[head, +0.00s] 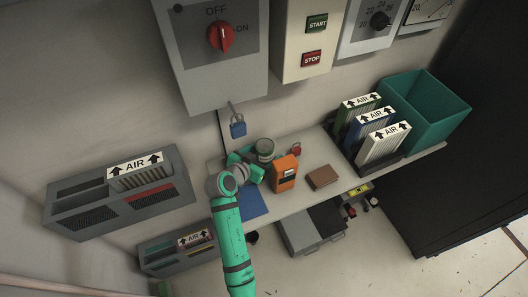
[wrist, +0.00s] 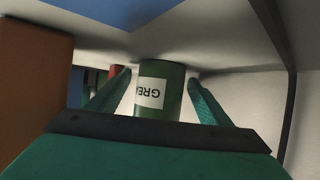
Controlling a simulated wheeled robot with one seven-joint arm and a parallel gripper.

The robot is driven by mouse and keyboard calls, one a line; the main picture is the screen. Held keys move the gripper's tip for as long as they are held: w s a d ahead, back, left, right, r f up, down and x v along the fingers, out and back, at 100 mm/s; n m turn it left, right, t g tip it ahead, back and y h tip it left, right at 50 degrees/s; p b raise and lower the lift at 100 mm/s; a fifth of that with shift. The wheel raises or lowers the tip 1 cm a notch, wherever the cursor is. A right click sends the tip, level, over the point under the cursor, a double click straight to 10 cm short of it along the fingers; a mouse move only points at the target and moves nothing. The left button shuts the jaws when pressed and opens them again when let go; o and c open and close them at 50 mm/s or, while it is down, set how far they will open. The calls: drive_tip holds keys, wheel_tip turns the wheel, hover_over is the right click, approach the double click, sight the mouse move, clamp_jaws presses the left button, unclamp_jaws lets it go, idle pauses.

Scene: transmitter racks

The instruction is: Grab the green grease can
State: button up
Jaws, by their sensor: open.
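The green grease can (head: 265,147) stands upright on the shelf near the wall in the head view. In the wrist view the can (wrist: 173,88) shows a white label with "GREA" readable. My gripper (wrist: 160,78) is open, with one green finger on each side of the can. Small gaps seem to show between the fingers and the can, so I cannot see contact. In the head view my gripper (head: 252,164) is low beside the can, partly hidden by my own wrist.
An orange device (head: 285,175) stands close to the right of my gripper, with a brown box (head: 322,177) beyond it. A red padlock (head: 296,149) is behind. A blue padlock (head: 238,128) hangs above. Air filters (head: 382,145) and a green bin (head: 440,115) fill the right end.

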drive_tip(key=c, duration=1.3)
drive_tip(key=shift+c, duration=0.4)
drive_tip(key=shift+r, duration=0.1)
